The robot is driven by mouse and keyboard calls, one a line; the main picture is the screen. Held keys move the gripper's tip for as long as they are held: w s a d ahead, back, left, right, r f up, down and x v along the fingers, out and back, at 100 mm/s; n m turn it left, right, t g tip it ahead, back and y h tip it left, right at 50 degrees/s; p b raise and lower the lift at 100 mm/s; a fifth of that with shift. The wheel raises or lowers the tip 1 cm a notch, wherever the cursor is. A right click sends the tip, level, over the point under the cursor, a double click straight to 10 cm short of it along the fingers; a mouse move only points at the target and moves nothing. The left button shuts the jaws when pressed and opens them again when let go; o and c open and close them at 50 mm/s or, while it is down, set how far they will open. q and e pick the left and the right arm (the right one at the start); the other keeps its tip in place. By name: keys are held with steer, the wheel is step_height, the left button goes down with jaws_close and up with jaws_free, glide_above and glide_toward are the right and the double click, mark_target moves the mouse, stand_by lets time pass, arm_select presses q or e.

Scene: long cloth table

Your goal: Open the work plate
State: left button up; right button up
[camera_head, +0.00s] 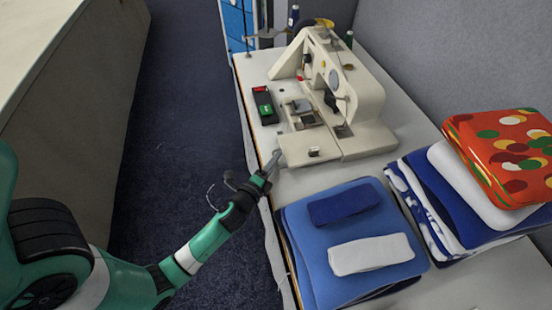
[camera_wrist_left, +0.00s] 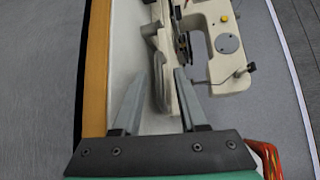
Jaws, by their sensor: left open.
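A cream sewing machine (camera_head: 362,95) stands on the white table, and it also shows in the left wrist view (camera_wrist_left: 233,74). Its flat work plate (camera_head: 310,148) sits at the machine's near left end, with a small knob or latch on top. My left gripper (camera_head: 273,160) is at the plate's near left corner, close to its edge. In the left wrist view the gripper (camera_wrist_left: 158,76) is open, with the plate's narrow end (camera_wrist_left: 163,92) appearing between the two fingers. I cannot tell whether a finger touches it. My right gripper is not in view.
Folded blue cloths (camera_head: 350,250) lie just in front of the machine. Another cloth stack (camera_head: 450,190) with a red patterned cloth (camera_head: 505,157) stands at the right. A black control box with red and green buttons (camera_head: 264,105) lies left of the machine. A grey wall closes the right side.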

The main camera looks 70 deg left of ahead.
arm_select(q)
steer(key=shift+w+a+f, duration=0.1)
steer(key=shift+w+a, duration=0.3)
steer(key=shift+w, duration=0.1)
steer(key=c, duration=0.6)
steer(key=shift+s+f, duration=0.1)
steer(key=shift+f, duration=0.05)
jaws_close()
